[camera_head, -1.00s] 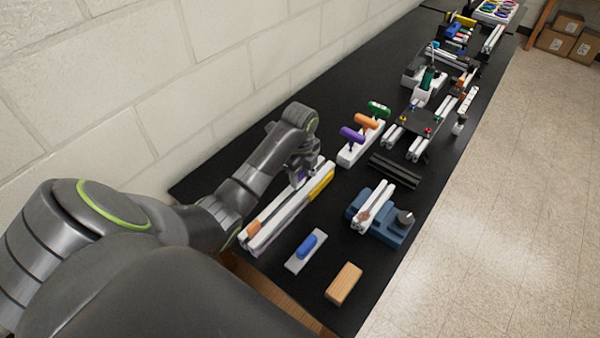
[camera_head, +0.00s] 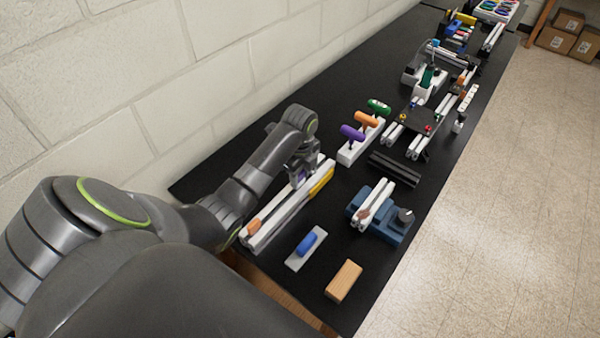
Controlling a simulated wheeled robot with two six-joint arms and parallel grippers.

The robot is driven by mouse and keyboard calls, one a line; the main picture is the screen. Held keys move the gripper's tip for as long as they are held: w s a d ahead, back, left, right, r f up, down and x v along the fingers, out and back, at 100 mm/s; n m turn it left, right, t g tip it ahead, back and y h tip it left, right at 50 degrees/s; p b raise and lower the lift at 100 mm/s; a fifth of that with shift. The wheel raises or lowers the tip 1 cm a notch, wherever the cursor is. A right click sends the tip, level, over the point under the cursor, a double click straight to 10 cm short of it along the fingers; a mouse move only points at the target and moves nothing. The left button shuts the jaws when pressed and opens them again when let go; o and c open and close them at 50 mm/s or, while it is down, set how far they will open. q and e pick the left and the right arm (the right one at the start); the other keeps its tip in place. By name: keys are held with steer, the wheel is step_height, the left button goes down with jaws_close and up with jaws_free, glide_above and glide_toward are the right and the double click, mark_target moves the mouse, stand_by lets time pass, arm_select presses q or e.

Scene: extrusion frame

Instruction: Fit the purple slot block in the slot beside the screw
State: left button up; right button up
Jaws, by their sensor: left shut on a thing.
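My left gripper (camera_head: 297,180) points down over the long white slotted extrusion (camera_head: 280,222), near its middle. It is shut on the purple slot block (camera_head: 299,177), of which only a small patch shows between the fingers. The block is at the extrusion's top; I cannot tell whether it sits in the slot. A yellow piece (camera_head: 321,181) lies along the extrusion at its far end, and an orange piece (camera_head: 254,226) at its near end. The screw cannot be made out. My right gripper is not in view.
A white rack (camera_head: 349,156) with purple, orange and green handles stands beyond the extrusion. A blue vise (camera_head: 391,225) stands to the right. A blue-handled plate (camera_head: 306,248) and a wooden block (camera_head: 344,280) lie nearer. The wall runs along the left.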

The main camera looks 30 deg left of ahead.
arm_select(q)
steer(key=shift+f, duration=1)
steer(key=o, duration=1.1)
steer(key=shift+r, duration=0.1)
steer(key=shift+o, duration=0.2)
steer(key=shift+r, duration=0.1)
